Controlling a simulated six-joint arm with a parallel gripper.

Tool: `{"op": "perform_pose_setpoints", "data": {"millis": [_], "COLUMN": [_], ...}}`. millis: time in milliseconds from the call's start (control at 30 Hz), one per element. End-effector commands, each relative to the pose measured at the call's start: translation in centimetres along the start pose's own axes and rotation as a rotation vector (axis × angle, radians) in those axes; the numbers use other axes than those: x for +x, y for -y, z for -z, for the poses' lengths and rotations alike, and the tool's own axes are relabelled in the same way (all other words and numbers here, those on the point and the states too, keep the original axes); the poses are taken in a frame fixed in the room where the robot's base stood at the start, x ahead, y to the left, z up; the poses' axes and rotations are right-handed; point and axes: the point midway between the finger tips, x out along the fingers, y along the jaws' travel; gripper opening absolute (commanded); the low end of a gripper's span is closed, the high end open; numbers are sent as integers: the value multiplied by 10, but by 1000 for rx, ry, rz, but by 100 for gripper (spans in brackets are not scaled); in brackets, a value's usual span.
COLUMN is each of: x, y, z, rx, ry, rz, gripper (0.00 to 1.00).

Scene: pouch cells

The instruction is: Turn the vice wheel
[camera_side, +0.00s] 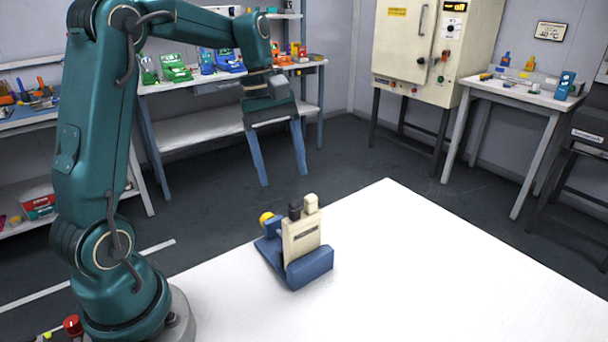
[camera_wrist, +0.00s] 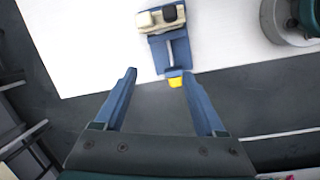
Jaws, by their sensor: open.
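The blue vice (camera_side: 310,267) stands on the white table, with a cream pouch cell (camera_side: 301,240) upright in it. The cell has one black and one cream tab on top. The yellow vice wheel (camera_side: 266,218) is at the vice's back left end. In the wrist view the wheel (camera_wrist: 175,82) shows beyond my fingertips, at the near end of the vice (camera_wrist: 180,52), below the cell (camera_wrist: 158,21). My gripper (camera_side: 278,165) is open and empty, high above the table's back edge. In the wrist view its two blue fingers (camera_wrist: 164,75) are wide apart, the wheel between their lines.
The white table (camera_side: 440,270) is clear around the vice, with wide free room to the right. A bench with green and blue items (camera_side: 175,68) stands behind. A cream oven cabinet (camera_side: 415,45) and a side table (camera_side: 520,92) stand at the back right.

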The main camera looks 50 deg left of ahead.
Motion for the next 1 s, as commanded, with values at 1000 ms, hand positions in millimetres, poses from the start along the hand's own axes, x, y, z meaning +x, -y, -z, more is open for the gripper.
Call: {"op": "perform_pose_setpoints", "data": {"millis": [1000], "x": [-29], "y": [43], "z": [-114], "rx": [695], "ry": [-289], "rz": [-112], "gripper": [72]}}
